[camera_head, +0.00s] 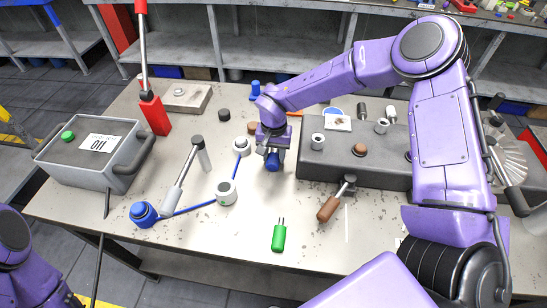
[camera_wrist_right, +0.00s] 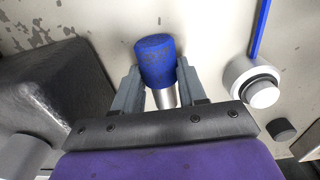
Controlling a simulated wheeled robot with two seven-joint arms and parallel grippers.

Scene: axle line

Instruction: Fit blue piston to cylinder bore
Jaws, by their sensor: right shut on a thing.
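My right gripper (camera_head: 272,145) is shut on a blue piston (camera_head: 273,161), low over the middle of the table. In the right wrist view the blue piston (camera_wrist_right: 155,60) sits between the two fingers (camera_wrist_right: 157,88), with a silver rod below its blue head. The dark grey block (camera_head: 340,172) with the bores lies just right of the gripper, apart from the piston. A silver sleeve (camera_head: 318,141) and a copper-brown round part (camera_head: 360,150) show on its top. The block also fills the left of the right wrist view (camera_wrist_right: 50,85). I cannot tell whether the piston touches the table.
White ring-ended parts (camera_head: 226,192) with blue rods lie left of the gripper. A green part (camera_head: 279,235) and a brown-handled tool (camera_head: 335,201) lie in front. A grey box (camera_head: 90,160) and a red lever (camera_head: 155,112) stand left. Another blue-topped part (camera_head: 256,88) stands behind.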

